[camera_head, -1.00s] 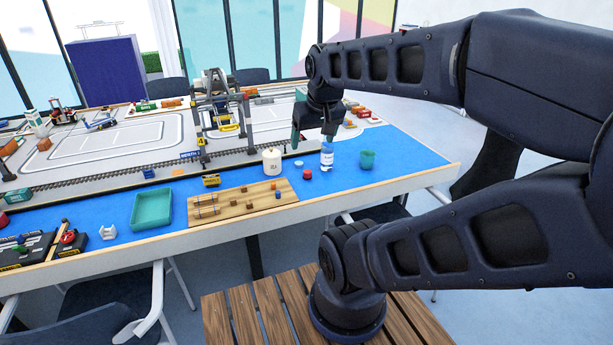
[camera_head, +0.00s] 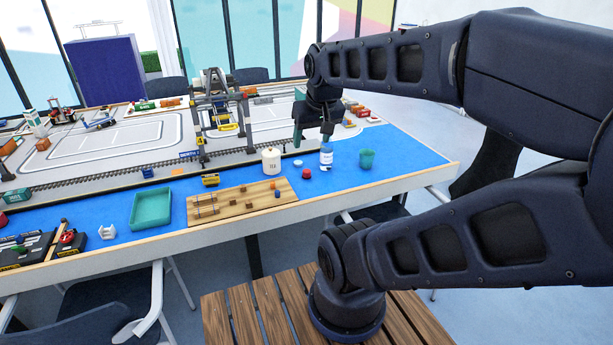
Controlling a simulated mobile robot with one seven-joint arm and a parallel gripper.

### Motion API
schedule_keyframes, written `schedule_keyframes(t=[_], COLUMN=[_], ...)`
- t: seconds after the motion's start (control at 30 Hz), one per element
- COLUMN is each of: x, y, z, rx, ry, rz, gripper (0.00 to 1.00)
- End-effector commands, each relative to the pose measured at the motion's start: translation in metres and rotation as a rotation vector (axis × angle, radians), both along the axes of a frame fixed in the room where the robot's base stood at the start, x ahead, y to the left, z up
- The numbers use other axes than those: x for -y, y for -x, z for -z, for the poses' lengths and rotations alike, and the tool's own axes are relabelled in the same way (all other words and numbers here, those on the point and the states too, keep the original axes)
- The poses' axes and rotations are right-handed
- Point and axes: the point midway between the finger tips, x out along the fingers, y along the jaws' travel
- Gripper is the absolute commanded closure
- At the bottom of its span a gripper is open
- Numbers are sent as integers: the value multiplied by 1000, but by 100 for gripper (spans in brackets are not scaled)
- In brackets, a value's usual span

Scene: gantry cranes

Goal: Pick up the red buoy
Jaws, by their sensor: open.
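The red buoy (camera_head: 306,173) is a small round red piece on the blue strip of the table, near the front edge. It stands left of and in front of a clear bottle with a blue-and-white label (camera_head: 326,155). My gripper (camera_head: 312,142) hangs above and behind the buoy, pointing down, with its greenish fingers apart and nothing seen between them. One finger overlaps the bottle's top in the picture; I cannot tell whether they touch.
A white lidded jar (camera_head: 271,161) stands left of the buoy, and a small pale-blue dish (camera_head: 298,163) lies just behind it. A teal cup (camera_head: 366,159) is to the right. A wooden board (camera_head: 228,211) with small blocks and a teal tray (camera_head: 137,224) are left.

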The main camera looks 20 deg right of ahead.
Motion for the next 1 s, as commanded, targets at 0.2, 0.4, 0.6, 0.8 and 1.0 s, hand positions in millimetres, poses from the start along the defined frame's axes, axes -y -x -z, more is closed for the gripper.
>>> schedule_keyframes(t=[0.2, 0.4, 0.6, 0.8, 1.0], x=[0, 5, 16, 27, 39], y=[-1, -21, -66, -114, -163], z=[0, -4, -6, -2, 9], rx=[-1, -24, -73, -126, -182], ry=[2, 40, 122, 201, 272], rz=[-1, -45, -146, -256, -370], gripper=[38, 38, 38, 38, 38])
